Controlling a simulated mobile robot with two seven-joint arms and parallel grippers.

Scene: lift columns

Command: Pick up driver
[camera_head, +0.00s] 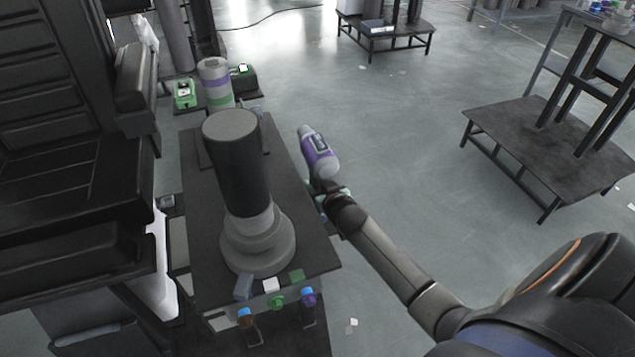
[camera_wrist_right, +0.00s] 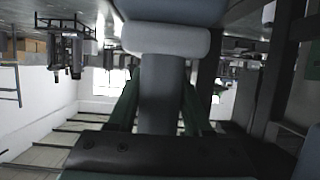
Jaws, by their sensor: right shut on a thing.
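The driver (camera_head: 318,155), with a purple and grey body, shows in the head view at the end of my right arm, by the right edge of the dark bench. My right gripper (camera_head: 326,188) is mostly hidden there by the driver and my wrist. In the right wrist view, the green fingers of my right gripper (camera_wrist_right: 160,95) stand on both sides of a grey upright part of the driver (camera_wrist_right: 161,78) and are shut on it. A wider pale part lies across its top. My left gripper is not in view.
A black and grey lift column (camera_head: 238,165) stands on the dark bench (camera_head: 205,290), left of the driver. A banded cylinder (camera_head: 215,85) stands behind it. Small coloured parts (camera_head: 277,302) sit at the bench's front. Open floor lies right, before another low table (camera_head: 525,135).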

